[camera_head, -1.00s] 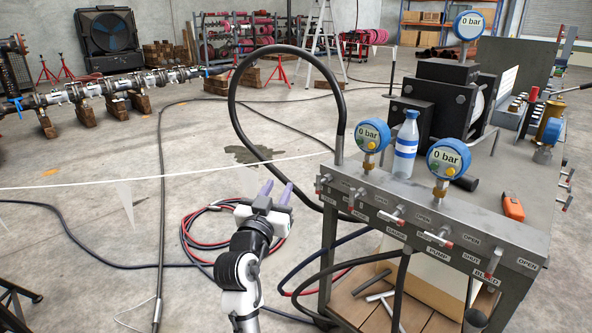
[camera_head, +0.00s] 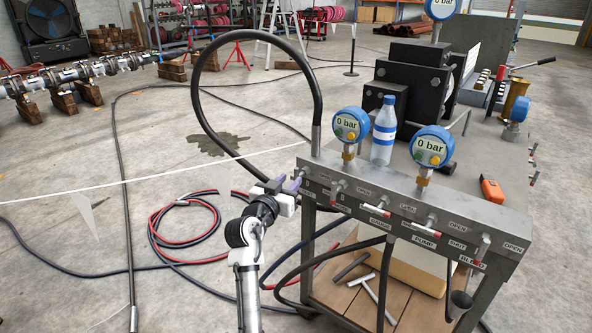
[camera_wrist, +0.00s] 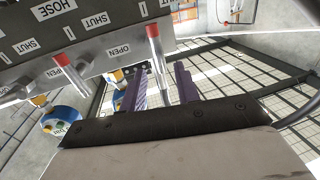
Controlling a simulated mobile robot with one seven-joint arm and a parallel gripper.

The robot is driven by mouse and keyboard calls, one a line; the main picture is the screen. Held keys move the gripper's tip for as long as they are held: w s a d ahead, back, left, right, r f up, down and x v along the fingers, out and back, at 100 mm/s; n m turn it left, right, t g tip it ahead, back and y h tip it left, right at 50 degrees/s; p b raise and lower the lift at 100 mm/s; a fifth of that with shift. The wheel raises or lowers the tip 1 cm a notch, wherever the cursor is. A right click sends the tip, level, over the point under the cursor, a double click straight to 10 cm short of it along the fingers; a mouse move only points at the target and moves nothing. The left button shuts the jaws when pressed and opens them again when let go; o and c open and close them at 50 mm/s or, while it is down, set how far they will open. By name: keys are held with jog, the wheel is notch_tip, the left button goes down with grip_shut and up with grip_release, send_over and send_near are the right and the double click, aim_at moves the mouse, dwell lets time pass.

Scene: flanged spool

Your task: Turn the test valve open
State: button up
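The grey valve panel (camera_head: 410,205) carries a row of small lever valves with red tips. The leftmost valve, apparently the test valve, has its handle (camera_head: 299,173) partly hidden by my gripper (camera_head: 285,184) in the head view. In the wrist view, a silver lever with a red tip (camera_wrist: 153,32) stands beside an OPEN label. My gripper (camera_wrist: 160,88) has two purple fingers spread apart, with the lower part of that lever showing in the gap between them. Contact cannot be told. The valve's name label is not readable.
A second red-tipped lever (camera_wrist: 70,70) and a HOSE label show in the wrist view. A black hose (camera_head: 198,100) arches beside my arm.

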aim_at(295, 174)
jog(key=shift+p+x, duration=0.35)
jog(key=shift+x, duration=2.4)
grip_shut()
